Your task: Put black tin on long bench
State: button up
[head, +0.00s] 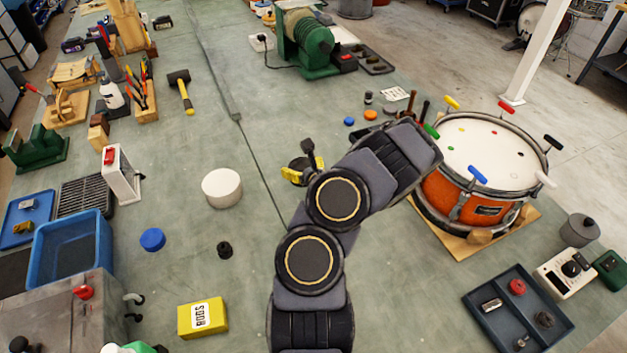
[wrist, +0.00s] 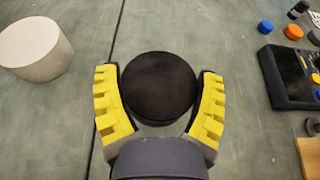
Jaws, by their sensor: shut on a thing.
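The black tin (wrist: 159,86) is round with a flat dark top, and it sits between the two yellow-padded fingers of my gripper (wrist: 160,103) in the wrist view. My gripper (head: 304,170) is shut on it. In the head view the tin (head: 298,164) is small and partly hidden by the fingers and my arm. It is over the middle of the long grey-green bench (head: 235,275), near a dark seam. I cannot tell whether it touches the bench top.
A white cylinder (head: 221,188) stands left of my gripper. An orange drum (head: 485,165) on a wooden base is to the right. A dark tray (head: 518,310), a yellow box (head: 203,317) and a blue lid (head: 152,239) are nearer. Bare bench lies left of the seam.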

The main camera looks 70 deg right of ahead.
jog(key=shift+f, duration=2.85)
jog(key=shift+f, duration=0.1)
jog(key=o, duration=1.1)
jog(key=shift+s+a+r, duration=0.1)
jog(key=shift+r, duration=0.1)
jog(key=v, duration=1.1)
jog(key=shift+s+a+r, duration=0.15)
jog(key=shift+s+a, duration=0.05)
jog(key=shift+a, duration=0.05)
